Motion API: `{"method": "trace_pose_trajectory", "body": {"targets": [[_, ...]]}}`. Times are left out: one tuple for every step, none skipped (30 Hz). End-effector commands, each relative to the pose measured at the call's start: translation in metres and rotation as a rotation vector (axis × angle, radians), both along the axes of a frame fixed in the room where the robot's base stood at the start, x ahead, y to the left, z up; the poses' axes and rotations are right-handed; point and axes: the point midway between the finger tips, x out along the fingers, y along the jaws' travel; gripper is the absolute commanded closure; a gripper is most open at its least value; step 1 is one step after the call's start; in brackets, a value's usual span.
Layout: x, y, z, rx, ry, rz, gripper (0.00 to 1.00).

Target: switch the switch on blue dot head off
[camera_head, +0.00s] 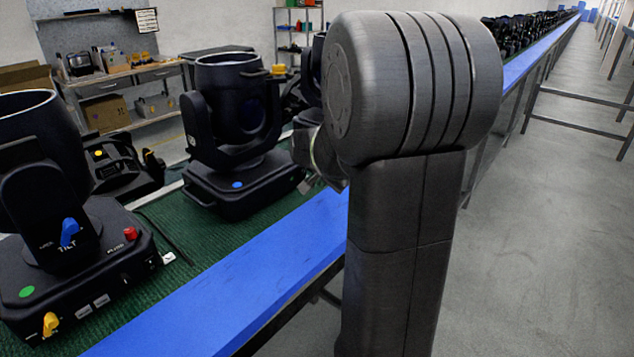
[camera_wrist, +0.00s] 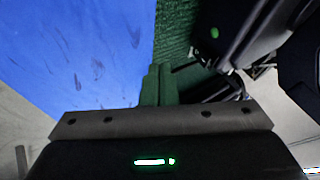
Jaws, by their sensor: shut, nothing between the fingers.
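The blue dot head (camera_head: 237,125) is a black moving-head lamp, upright on the green bench mat, with a blue dot (camera_head: 238,185) on its base. I cannot make out its switch; the arm side of its base is partly covered. My gripper shows in the wrist view as two green fingers (camera_wrist: 158,85) pressed together, shut and empty, over the edge between blue rail and green mat. In the head view my arm hides most of it; the wrist is just right of the blue dot base. The wrist view shows a black base with a green dot (camera_wrist: 214,32) ahead right.
A green dot head (camera_head: 70,260) with a red switch (camera_head: 130,233), blue tilt knob and yellow knob stands front left. A black lamp (camera_head: 120,165) lies between. The blue rail (camera_head: 230,315) edges the bench. The grey floor (camera_head: 560,200) at right is clear.

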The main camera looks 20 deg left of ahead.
Motion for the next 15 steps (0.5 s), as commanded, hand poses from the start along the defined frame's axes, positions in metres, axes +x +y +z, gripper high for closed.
{"method": "trace_pose_trajectory", "body": {"targets": [[-0.005, -0.004, 0.005, 0.001, 0.000, 0.000, 1.00], [-0.008, -0.007, 0.008, 0.001, 0.000, -0.001, 1.00], [-0.011, -0.010, 0.013, 0.001, -0.001, -0.001, 1.00], [-0.014, -0.013, 0.016, 0.001, 0.000, -0.001, 1.00], [-0.017, -0.016, 0.020, 0.001, 0.000, -0.001, 1.00], [-0.021, -0.019, 0.024, 0.000, 0.001, -0.001, 1.00], [-0.024, -0.022, 0.027, 0.000, 0.001, -0.001, 1.00], [-0.027, -0.024, 0.030, -0.001, 0.001, 0.000, 1.00], [-0.030, -0.027, 0.034, -0.001, 0.001, 0.000, 1.00], [-0.032, -0.029, 0.037, -0.001, 0.001, 0.000, 1.00], [-0.034, -0.031, 0.039, -0.002, 0.002, 0.000, 1.00], [-0.037, -0.033, 0.042, -0.001, 0.002, 0.000, 1.00], [-0.038, -0.035, 0.044, -0.002, 0.002, 0.000, 1.00], [-0.040, -0.036, 0.046, -0.002, 0.002, 0.001, 1.00], [-0.041, -0.037, 0.047, -0.003, 0.003, 0.001, 1.00]]}}
